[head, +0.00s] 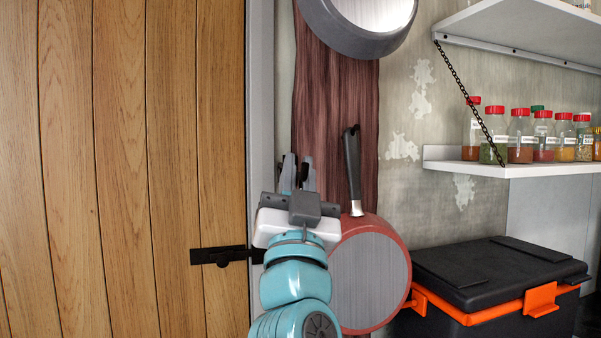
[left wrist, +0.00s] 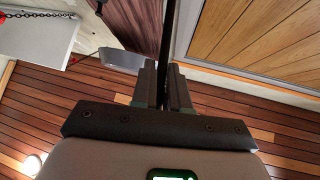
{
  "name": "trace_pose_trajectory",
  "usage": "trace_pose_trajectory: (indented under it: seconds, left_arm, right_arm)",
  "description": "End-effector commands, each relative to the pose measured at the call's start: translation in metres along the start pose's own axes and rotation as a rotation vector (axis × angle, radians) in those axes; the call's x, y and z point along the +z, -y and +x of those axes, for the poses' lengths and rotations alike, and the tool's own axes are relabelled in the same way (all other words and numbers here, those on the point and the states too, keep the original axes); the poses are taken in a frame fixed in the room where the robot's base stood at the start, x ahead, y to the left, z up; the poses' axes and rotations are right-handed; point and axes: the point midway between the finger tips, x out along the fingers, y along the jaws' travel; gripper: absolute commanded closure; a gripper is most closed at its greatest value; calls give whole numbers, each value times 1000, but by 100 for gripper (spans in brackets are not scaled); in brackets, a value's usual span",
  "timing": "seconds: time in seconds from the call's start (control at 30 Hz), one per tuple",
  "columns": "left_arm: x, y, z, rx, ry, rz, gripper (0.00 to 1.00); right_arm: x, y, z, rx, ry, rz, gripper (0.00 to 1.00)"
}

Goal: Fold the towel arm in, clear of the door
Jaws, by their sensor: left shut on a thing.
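My left gripper (head: 298,168) reaches up in front of the strip between the door and the dark red wooden board. In the left wrist view the gripper (left wrist: 163,72) is shut on a thin dark bar, the towel arm (left wrist: 167,30), which runs from between the fingers to the top edge. In the head view the towel arm is hidden behind my gripper or too small to pick out. The plank door (head: 120,130) fills the left of the head view; it also shows at the upper right of the left wrist view (left wrist: 255,40). No towel shows.
A black latch (head: 222,256) sits low on the door's right side. A red-rimmed pan (head: 370,275) hangs on the board (head: 330,90) close right of my arm, another pan (head: 362,25) above. Spice jars stand on a white shelf (head: 470,167); a black-orange box (head: 480,275) stands below.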

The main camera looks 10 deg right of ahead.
Motion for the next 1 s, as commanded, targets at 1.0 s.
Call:
trace_pose_trajectory:
  seconds: [1.0]
  left_arm:
    - [3,-3,-66,2,0,-1,67]
  right_arm:
    - [-1,-14,38,0,0,0,57]
